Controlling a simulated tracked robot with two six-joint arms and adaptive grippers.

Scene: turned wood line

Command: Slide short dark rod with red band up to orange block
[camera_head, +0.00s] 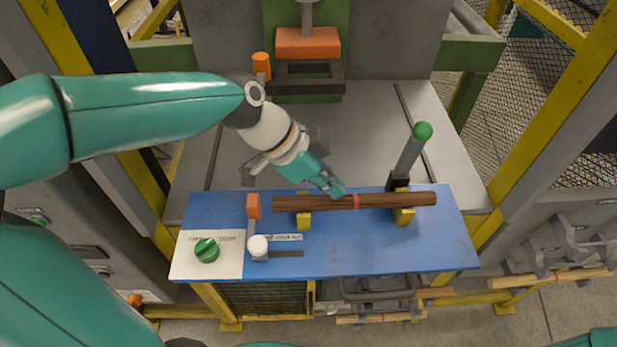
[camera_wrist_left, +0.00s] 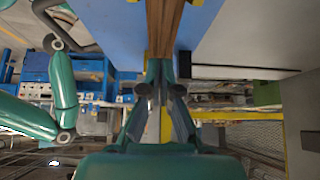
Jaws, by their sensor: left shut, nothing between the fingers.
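The dark wooden rod with a red band (camera_head: 385,200) lies across two yellow supports on the blue table. Its left end is a short gap to the right of the upright orange block (camera_head: 253,206). My left gripper (camera_head: 337,190) is shut and empty, its fingertips at the back side of the rod just left of the band. Whether they touch the rod I cannot tell. In the left wrist view the rod (camera_wrist_left: 163,28) runs up from the shut fingers (camera_wrist_left: 160,75); the band and the block do not show there. My right gripper is not in view.
The blue table (camera_head: 340,250) also carries a white panel with a green knob (camera_head: 207,250), a white cylinder (camera_head: 258,246) and a green-tipped lever (camera_head: 421,132) behind the rod. A press with an orange block (camera_head: 308,42) stands behind. Rods hang on a rack (camera_head: 560,278) at right.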

